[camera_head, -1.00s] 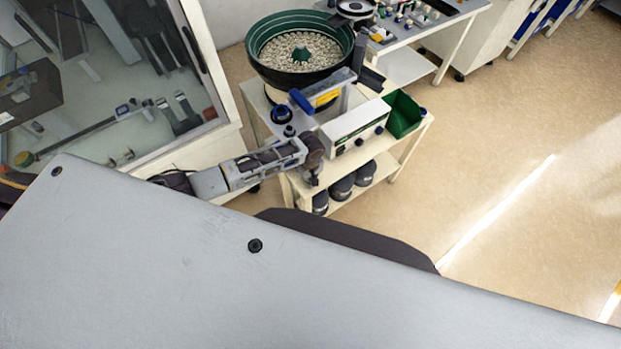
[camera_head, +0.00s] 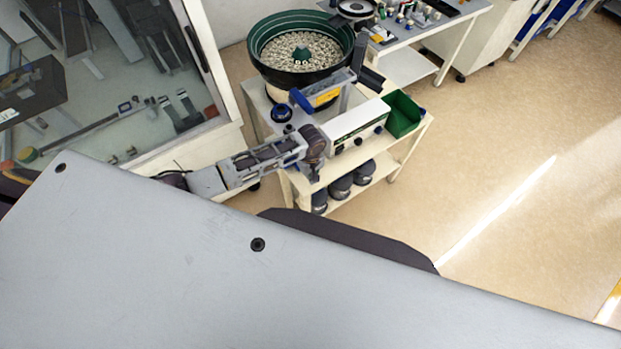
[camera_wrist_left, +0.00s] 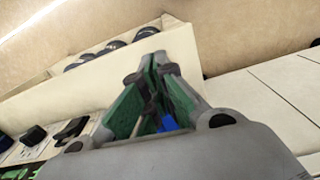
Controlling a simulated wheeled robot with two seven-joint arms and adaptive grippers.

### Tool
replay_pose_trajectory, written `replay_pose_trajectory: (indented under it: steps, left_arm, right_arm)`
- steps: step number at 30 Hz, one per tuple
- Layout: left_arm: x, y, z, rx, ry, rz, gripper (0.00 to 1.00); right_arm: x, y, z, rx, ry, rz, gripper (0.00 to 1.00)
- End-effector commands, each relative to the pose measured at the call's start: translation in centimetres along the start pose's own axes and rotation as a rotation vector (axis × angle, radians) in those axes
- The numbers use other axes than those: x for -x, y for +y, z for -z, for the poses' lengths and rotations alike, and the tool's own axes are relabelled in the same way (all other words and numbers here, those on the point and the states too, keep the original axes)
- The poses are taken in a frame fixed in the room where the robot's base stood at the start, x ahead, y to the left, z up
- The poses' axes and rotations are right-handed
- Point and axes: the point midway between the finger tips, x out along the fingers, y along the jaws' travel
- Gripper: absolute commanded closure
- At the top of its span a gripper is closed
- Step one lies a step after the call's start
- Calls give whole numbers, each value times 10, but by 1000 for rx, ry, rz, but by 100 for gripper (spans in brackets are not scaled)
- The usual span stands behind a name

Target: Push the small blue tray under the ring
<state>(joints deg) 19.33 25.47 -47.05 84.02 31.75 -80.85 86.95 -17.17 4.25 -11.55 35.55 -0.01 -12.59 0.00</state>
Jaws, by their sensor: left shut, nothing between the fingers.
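My left arm reaches in from the left in the head view, and its wrist is at the near edge of the feeder cart (camera_head: 275,175). Its fingers are not clearly visible there. In the left wrist view my left gripper (camera_wrist_left: 155,60) is shut and empty, its green-padded fingers meeting at the tips. A small patch of blue (camera_wrist_left: 168,122) shows between the finger bases; I cannot tell what it is. A dark blue round piece (camera_head: 281,113) sits on the cart top left of the wrist. I cannot make out the small blue tray or the ring for certain. My right gripper is not in view.
A green bowl feeder (camera_head: 300,50) full of small parts stands at the back of the cart. A white control box (camera_head: 352,122) and a green bin (camera_head: 403,115) are right of the wrist. A glass cabinet (camera_head: 110,90) stands left. The floor at right is clear.

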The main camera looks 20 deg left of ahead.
Motion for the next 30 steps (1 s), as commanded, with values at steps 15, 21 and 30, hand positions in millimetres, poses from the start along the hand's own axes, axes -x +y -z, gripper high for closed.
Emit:
replay_pose_trajectory:
  steps: [15, 21, 30]
  left_arm:
    - [55, 0, 0, 0, 1, 0, 100]
    - [60, 0, 0, 0, 1, 0, 100]
    - [59, 0, 0, -2, 0, -1, 87]
  right_arm:
    - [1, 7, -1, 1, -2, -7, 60]
    - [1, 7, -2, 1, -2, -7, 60]
    - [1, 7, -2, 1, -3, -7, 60]
